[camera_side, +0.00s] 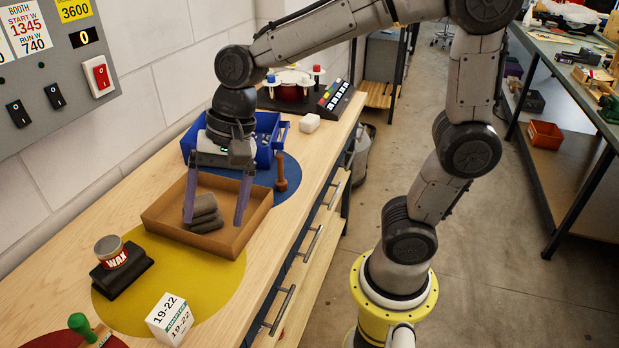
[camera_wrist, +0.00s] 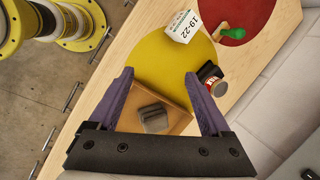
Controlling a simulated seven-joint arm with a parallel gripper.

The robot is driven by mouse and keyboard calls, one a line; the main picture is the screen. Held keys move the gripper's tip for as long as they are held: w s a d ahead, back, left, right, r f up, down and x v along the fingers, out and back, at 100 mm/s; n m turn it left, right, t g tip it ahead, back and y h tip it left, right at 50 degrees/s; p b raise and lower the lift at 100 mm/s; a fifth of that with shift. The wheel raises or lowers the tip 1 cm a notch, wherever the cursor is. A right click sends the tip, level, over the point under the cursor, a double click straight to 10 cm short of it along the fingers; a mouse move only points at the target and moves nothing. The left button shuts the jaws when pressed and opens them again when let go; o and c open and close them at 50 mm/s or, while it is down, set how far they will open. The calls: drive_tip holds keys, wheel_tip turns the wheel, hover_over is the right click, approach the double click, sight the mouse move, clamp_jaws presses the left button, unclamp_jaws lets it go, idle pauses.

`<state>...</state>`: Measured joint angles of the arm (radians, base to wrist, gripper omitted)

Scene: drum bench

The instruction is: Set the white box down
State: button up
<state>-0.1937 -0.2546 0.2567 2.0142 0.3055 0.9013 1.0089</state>
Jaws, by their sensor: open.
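A white box (camera_side: 171,318) printed "19-22" stands at the near edge of the yellow round mat (camera_side: 195,285), with nothing holding it. In the wrist view the white box (camera_wrist: 185,27) shows at the top, beyond the fingertips. My gripper (camera_side: 214,222) is open, pointing down over the brown open tray (camera_side: 178,232), well apart from the box. A stack of grey pads (camera_side: 204,213) lies in the tray between my fingers; I cannot tell whether they touch it. The wrist view shows my gripper (camera_wrist: 166,74) empty, with the pads (camera_wrist: 154,118) between its fingers.
A wax tin (camera_side: 111,252) sits on a black block (camera_side: 122,274) near the tray. Behind are a blue bin (camera_side: 264,155), a brown peg-like tool (camera_side: 281,172) and a small whitish block (camera_side: 309,123). A green-handled tool (camera_side: 82,325) lies at front left.

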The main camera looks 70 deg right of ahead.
drive_tip(key=s+d+r+n+t+h, duration=0.1)
drive_tip(key=s+d+n+t+h, duration=0.2)
drive_tip(key=s+d+n, duration=0.8)
drive_tip(key=shift+s+r, duration=0.25)
drive_tip(key=shift+s, duration=0.75)
